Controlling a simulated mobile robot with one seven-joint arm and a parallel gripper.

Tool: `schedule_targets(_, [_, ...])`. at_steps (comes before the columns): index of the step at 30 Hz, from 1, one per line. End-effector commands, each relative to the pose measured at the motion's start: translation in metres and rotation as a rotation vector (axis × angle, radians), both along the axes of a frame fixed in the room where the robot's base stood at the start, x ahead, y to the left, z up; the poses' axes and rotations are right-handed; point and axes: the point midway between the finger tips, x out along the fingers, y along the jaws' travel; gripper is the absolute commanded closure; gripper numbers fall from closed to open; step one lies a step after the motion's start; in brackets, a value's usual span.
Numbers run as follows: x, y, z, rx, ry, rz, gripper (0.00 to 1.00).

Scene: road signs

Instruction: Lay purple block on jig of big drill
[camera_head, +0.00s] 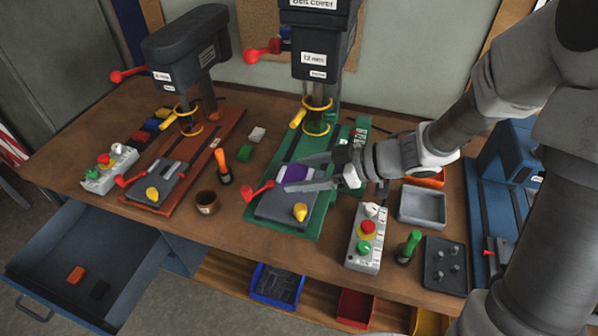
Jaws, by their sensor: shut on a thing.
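The purple block (296,173) is between the fingers of my gripper (290,176), which is shut on it. My gripper holds it right over or on the grey jig (275,207) of the big drill (320,45). I cannot tell whether the block touches the jig. The jig sits on the green base (318,218) and has a red lever on its left and a yellow knob in front. My gripper reaches in from the right and hides part of the jig's back.
A smaller drill (185,48) with its own jig (158,187) stands on the left. A control box (367,238), a grey tray (422,206) and a green-handled tool (410,246) lie right of the big drill. A brown cup (207,202) stands left of it. A drawer (75,245) hangs open at lower left.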

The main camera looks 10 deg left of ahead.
Motion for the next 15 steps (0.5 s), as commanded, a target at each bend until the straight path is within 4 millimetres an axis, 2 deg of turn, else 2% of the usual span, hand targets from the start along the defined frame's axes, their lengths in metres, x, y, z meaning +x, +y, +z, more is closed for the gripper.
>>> schedule_targets(9, [0.055,0.013,-0.034,0.001,0.002,0.000,0.89])
schedule_targets(15, [0.082,0.019,-0.049,0.001,0.002,-0.001,0.89])
